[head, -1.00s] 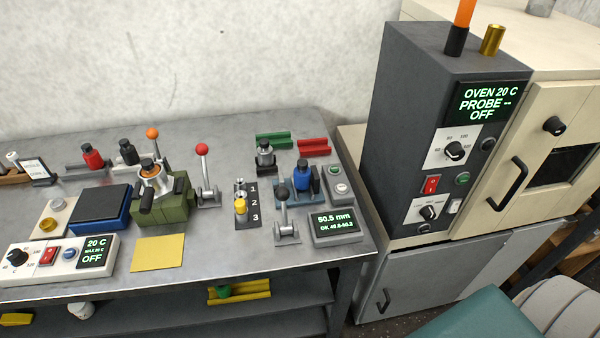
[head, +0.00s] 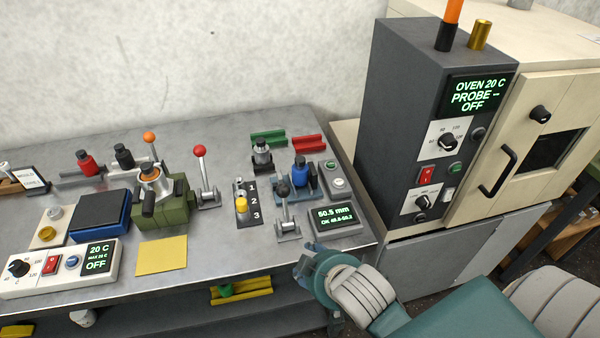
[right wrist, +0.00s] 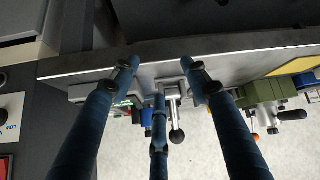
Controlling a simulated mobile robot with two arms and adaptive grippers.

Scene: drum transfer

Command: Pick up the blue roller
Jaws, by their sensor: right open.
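The blue roller (head: 300,171) has a black top and stands upright in a blue-grey holder (head: 280,186) near the right end of the table. In the right wrist view a bit of blue (right wrist: 144,117) shows beside the middle finger; I cannot tell whether it is the roller or its holder. My right gripper (right wrist: 161,72) is open and empty, its fingers spread near the table's front edge. My left gripper is out of view.
A black-knobbed lever (head: 284,205) and a display box (head: 336,229) stand in front of the roller. A grey roller (head: 262,154) is behind left, a button box (head: 333,180) right. The dark oven control cabinet (head: 395,120) rises beyond the table's right end.

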